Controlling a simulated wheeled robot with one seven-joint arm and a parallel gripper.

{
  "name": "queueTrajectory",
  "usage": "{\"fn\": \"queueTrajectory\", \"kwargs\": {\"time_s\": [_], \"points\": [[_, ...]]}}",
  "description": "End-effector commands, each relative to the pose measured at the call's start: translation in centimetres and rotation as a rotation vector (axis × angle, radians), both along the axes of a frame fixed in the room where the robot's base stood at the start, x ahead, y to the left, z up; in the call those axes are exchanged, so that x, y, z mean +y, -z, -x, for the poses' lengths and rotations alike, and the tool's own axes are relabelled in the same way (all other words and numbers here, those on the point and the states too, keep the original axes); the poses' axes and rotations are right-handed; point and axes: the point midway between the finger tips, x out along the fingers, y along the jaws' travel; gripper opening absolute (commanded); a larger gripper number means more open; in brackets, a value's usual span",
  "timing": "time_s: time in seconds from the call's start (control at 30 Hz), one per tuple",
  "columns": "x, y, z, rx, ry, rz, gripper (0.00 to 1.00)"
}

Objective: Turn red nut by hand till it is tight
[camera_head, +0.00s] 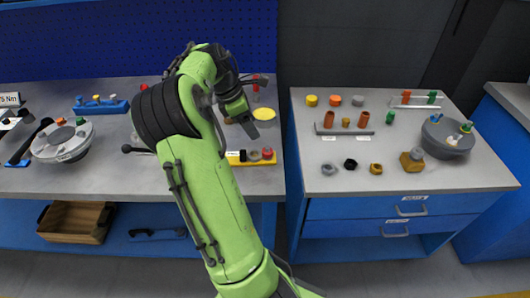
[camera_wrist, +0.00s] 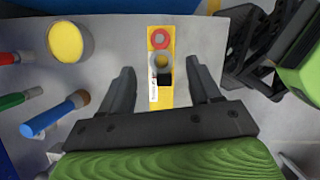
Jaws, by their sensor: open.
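A red ring-shaped nut (camera_head: 267,152) sits at the right end of a yellow holder (camera_head: 241,162) on the left bench. In the wrist view the red nut (camera_wrist: 160,38) is at the far end of the yellow holder (camera_wrist: 167,99), beyond a grey ring (camera_wrist: 161,62) and a black piece (camera_wrist: 165,80). My gripper (camera_head: 262,114) is above the bench behind the holder. In the wrist view my gripper (camera_wrist: 161,88) is open and empty, its fingers on either side of the holder's line. The red nut is beyond the fingertips. Contact with the holder cannot be told.
A yellow round piece (camera_wrist: 68,42) and handled tools, one blue (camera_wrist: 55,112), lie left in the wrist view. A round grey flanged part (camera_head: 62,143) stands at the left bench's left end. The right bench (camera_head: 430,180) holds several small nuts and another round housing (camera_head: 447,138).

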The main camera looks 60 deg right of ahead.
Motion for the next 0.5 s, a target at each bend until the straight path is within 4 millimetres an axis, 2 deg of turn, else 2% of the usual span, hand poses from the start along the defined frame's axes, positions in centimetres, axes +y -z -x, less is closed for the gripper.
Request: {"fn": "queueTrajectory", "kwargs": {"time_s": [0.03, 0.3, 0.5], "points": [[-0.3, 1.8, 0.5, 0.002, 0.004, -0.002, 0.63], [-1.9, 8.0, 2.5, 0.001, 0.005, -0.002, 0.63], [-2.6, 10.6, 3.3, 0.000, 0.004, -0.001, 0.63]]}}
